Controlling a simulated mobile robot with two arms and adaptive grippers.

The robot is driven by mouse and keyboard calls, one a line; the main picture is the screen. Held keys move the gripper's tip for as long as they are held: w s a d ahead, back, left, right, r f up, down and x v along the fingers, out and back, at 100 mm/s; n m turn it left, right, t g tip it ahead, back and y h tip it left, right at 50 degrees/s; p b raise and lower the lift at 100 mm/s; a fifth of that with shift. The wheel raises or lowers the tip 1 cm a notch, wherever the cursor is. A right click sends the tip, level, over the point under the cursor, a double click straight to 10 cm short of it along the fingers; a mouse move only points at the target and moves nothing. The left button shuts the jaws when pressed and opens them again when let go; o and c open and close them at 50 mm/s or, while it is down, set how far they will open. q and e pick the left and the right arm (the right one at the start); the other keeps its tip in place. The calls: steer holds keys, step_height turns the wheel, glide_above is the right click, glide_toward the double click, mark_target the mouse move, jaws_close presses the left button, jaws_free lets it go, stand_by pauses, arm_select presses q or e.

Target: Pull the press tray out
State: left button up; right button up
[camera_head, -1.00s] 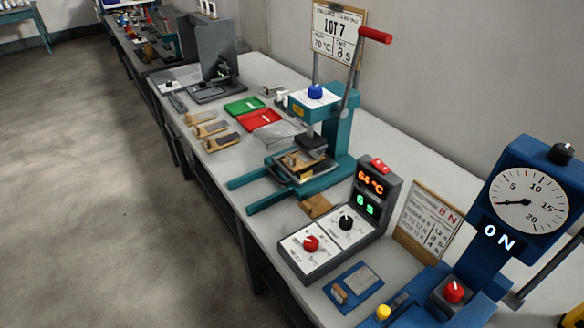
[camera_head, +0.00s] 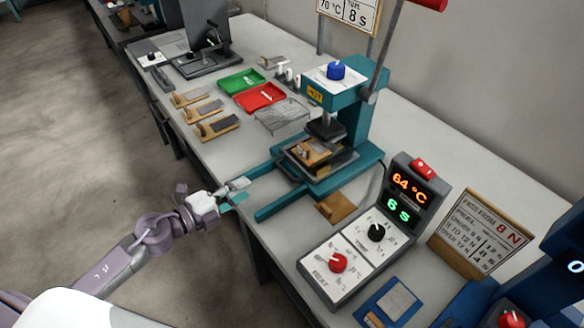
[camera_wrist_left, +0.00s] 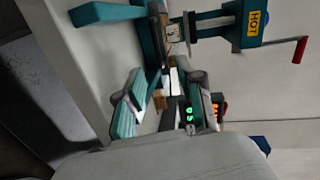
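The teal press (camera_head: 362,115) stands on the bench with its red lever raised and a HOT label on its head. Two teal rails (camera_head: 277,203) reach from its base toward the bench's front edge. The dark press tray (camera_head: 338,168) sits at the inner end of the rails under the raised plate, with a wooden piece (camera_head: 311,152) on it. My left gripper (camera_head: 238,192) is empty by the outer rail ends, apart from the tray. Its fingers look spread in the left wrist view (camera_wrist_left: 168,112). My right gripper is out of view.
A control box (camera_head: 372,237) showing 64 °C and 6 S stands right of the press. A wooden block (camera_head: 335,207) lies between them. Green (camera_head: 242,81) and red (camera_head: 260,97) trays, a wire basket (camera_head: 282,117) and sample boards (camera_head: 217,129) lie to the left.

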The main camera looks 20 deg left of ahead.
mark_target(286, 175)
arm_select(q)
steer(key=shift+d+m+g+h, duration=0.2)
steer(key=shift+m+g+h, duration=0.25)
steer(key=shift+m, duration=0.25)
steer(key=shift+w+d+f+g, duration=0.1)
steer(key=shift+w+g, duration=0.05)
steer(key=shift+g, duration=0.1)
steer(key=p+x, duration=0.1)
steer(key=x, duration=1.2)
steer(key=shift+w+d+f, duration=0.1)
steer(key=shift+w+d, duration=0.1)
jaws_close()
